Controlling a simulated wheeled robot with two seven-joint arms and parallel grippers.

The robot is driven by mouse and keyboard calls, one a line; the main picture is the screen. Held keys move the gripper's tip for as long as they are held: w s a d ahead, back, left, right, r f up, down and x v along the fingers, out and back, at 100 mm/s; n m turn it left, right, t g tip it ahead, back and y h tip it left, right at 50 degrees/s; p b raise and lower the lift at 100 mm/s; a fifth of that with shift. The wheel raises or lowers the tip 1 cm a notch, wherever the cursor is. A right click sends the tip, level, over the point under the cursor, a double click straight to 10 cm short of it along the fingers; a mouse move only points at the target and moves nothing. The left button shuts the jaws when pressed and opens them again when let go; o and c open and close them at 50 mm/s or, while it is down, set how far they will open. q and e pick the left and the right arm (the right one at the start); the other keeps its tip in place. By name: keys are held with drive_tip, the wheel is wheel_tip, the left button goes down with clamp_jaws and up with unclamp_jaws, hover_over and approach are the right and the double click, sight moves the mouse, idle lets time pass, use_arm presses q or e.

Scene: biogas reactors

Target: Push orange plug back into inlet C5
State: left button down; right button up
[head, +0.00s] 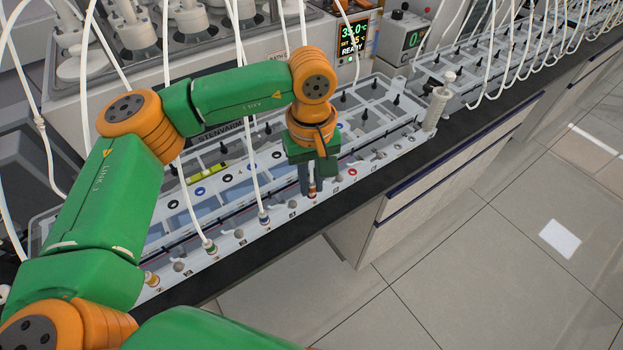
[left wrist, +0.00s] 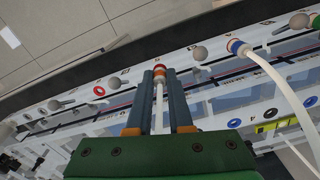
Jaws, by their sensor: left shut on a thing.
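My left gripper (head: 308,182) comes down over the front rail of the reactor unit. In the left wrist view its two grey fingers (left wrist: 160,80) lie on either side of an orange-red plug (left wrist: 160,68) with a white tube, and are shut on it. The plug also shows in the head view (head: 312,189), low at the fingertips and close to the white rail (head: 333,181). I cannot tell how deep it sits in its inlet. The inlet under the plug is hidden, and I cannot read its label. My right gripper is not in view.
A blue-banded plug (head: 263,217) and a green-banded plug (head: 209,245) with white tubes stand along the same rail. Grey round knobs (left wrist: 199,53) sit between inlets. A red ring (head: 352,172) lies right of the gripper. White tubes hang around the arm.

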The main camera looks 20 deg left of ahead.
use_arm(q)
drive_tip(key=shift+f+b, duration=0.4)
drive_tip(key=shift+f, duration=0.05)
idle(0.3)
drive_tip(key=c, duration=0.7)
unclamp_jaws()
drive_tip(key=shift+c, duration=0.2)
drive_tip(key=shift+r, duration=0.1)
wheel_tip(320, 180, up, 7)
drive_tip(key=shift+b, duration=0.5)
